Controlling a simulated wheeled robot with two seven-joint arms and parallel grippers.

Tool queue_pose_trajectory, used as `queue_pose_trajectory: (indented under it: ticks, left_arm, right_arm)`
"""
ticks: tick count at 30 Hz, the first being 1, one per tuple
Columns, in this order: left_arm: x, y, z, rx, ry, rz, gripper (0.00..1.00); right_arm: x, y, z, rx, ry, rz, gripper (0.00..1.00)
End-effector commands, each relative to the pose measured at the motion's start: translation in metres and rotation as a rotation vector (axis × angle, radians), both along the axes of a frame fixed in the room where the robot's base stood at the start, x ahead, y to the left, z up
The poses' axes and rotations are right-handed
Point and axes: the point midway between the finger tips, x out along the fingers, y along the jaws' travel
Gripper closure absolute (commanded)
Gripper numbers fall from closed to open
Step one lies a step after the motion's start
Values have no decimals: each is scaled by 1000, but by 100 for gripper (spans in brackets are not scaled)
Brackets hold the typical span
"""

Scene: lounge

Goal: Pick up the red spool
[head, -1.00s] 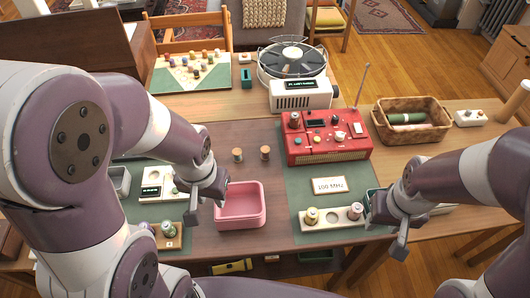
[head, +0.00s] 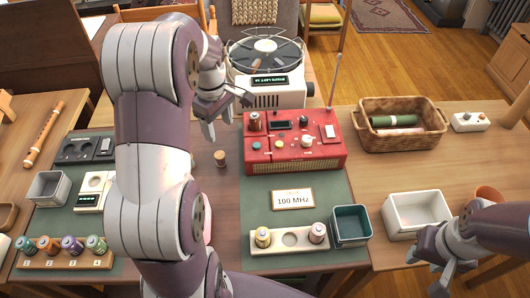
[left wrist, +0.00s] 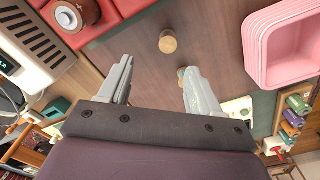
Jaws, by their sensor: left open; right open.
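A reddish-brown spool (head: 254,121) with pale ends stands upright at the left rear of the red radio (head: 285,165). It also shows at the upper left of the left wrist view (left wrist: 75,15). My left gripper (head: 228,116) is open and empty above the table, just left of the spool; its fingers (left wrist: 160,88) point at bare wood in the wrist view. My right gripper (head: 428,268) is open and empty at the lower right, in front of the white bin. A pinkish spool (head: 317,232) and a yellow spool (head: 263,238) stand in the front rack (head: 290,242).
A pink tray (left wrist: 256,50) is mostly behind my left arm in the head view. A cork-coloured peg (head: 220,159) stands left of the radio.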

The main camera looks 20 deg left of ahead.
Motion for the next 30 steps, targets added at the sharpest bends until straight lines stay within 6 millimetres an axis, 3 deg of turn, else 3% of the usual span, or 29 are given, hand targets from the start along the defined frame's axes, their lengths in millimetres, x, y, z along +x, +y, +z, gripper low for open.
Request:
queue_pose_trajectory:
  ticks: [5, 12, 17, 24, 30]
  left_arm:
    - [-6, -3, 0, -16, 33, 172, 37]
    - [-6, -3, -53, -17, 34, 184, 37]
    - [-6, -2, -72, -15, 31, 183, 37]
    - [-6, 2, -115, -15, 31, 182, 37]
    - [-6, 2, -123, -14, 27, 182, 37]
  right_arm:
    - [0, 0, 0, 0, 0, 0, 57]
    - [0, 0, -7, 0, 0, 0, 57]
    - [0, 0, -9, 0, 0, 0, 57]
    - [0, 0, -14, 0, 0, 0, 57]
    - [0, 0, -14, 0, 0, 0, 57]
